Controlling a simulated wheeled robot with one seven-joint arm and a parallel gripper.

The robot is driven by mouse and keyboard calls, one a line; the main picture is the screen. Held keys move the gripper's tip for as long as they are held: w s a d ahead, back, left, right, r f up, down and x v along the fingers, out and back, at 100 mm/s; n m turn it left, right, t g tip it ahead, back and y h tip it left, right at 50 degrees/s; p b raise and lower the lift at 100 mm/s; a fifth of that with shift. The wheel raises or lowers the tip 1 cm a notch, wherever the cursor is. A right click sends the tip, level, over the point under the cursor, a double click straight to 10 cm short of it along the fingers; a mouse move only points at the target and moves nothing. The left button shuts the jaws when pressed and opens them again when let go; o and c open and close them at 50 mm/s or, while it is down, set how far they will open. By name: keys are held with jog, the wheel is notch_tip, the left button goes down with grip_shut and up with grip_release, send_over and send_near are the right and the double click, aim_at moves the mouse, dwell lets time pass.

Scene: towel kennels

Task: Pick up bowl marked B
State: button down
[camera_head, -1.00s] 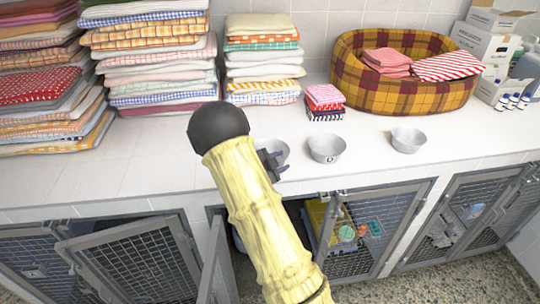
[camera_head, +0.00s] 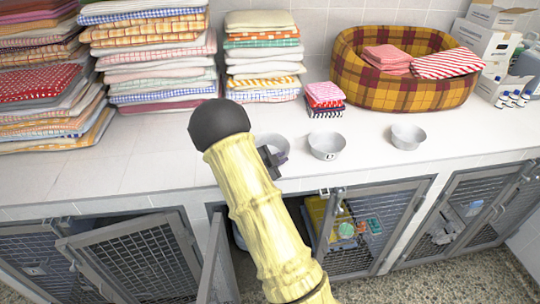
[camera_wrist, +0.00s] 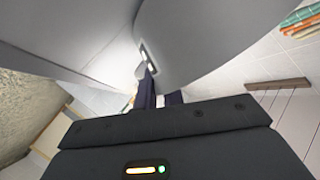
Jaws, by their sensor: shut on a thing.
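Several grey metal bowls stand in a row near the front of the white counter. The left bowl (camera_head: 272,144) is partly hidden behind my arm and gripper. My gripper (camera_head: 281,157) is shut on its near rim. In the wrist view this bowl (camera_wrist: 205,45) fills the top, very close, with the dark fingers (camera_wrist: 160,97) at its wall. A white mark shows there edge-on and cannot be read. The middle bowl (camera_head: 326,147) has a small mark on its front, too small to read surely. The right bowl (camera_head: 407,138) stands apart, its mark not visible.
Folded towel stacks (camera_head: 262,60) line the back left. A small towel pile (camera_head: 324,99) sits behind the bowls. A plaid pet bed (camera_head: 400,95) with towels stands back right. Kennel doors (camera_head: 135,262) hang open below the counter edge. The counter's right front is clear.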

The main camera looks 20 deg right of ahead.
jog(key=shift+r, duration=0.15)
notch_tip(320, 180, up, 10)
jog(key=b, duration=0.1)
dwell(0.5)
jog(key=shift+f, duration=0.25)
